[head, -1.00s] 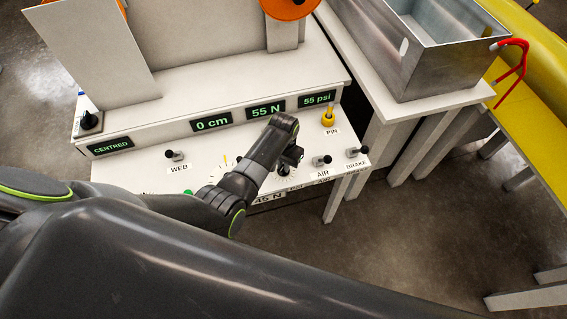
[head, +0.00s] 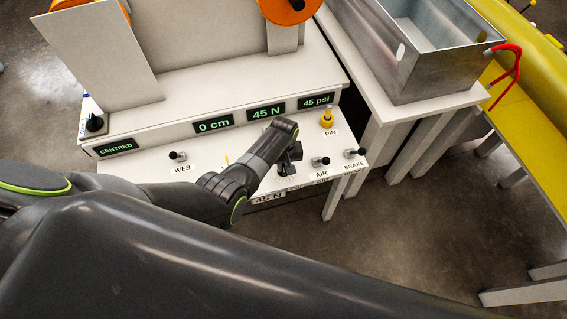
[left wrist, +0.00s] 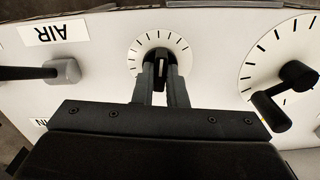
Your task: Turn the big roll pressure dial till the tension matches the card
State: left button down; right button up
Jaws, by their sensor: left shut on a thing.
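The dial is a black knob (left wrist: 160,62) with a white pointer line, on a round white tick-marked scale (left wrist: 142,42). My left gripper (left wrist: 160,80) is shut on this knob, one finger on each side. In the head view my left gripper (head: 287,163) is over the sloped panel and hides most of the dial. The tension display (head: 266,112) reads 45 N and the pressure display (head: 316,101) reads 45 psi. The card (head: 268,198) at the panel's front edge reads 45 N. My right gripper is not in view.
A larger dial with a black crank (left wrist: 285,92) sits beside the knob. The AIR lever (head: 320,162), BRAKE lever (head: 355,153), WEB lever (head: 178,156) and yellow PIN (head: 327,117) stand on the panel. A metal tank (head: 410,65) is at right.

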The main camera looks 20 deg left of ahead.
aim_at(284, 167)
pick_arm(q)
jog(key=shift+n, duration=0.4)
jog(key=c, duration=1.5)
grip_release()
jog(key=shift+o, duration=0.2)
jog(key=shift+r, duration=0.1)
notch_tip(284, 167, up, 6)
jog(key=shift+r+p, duration=0.25)
jog(key=shift+p, duration=0.75)
notch_tip(284, 167, up, 11)
jog(key=shift+f, duration=0.2)
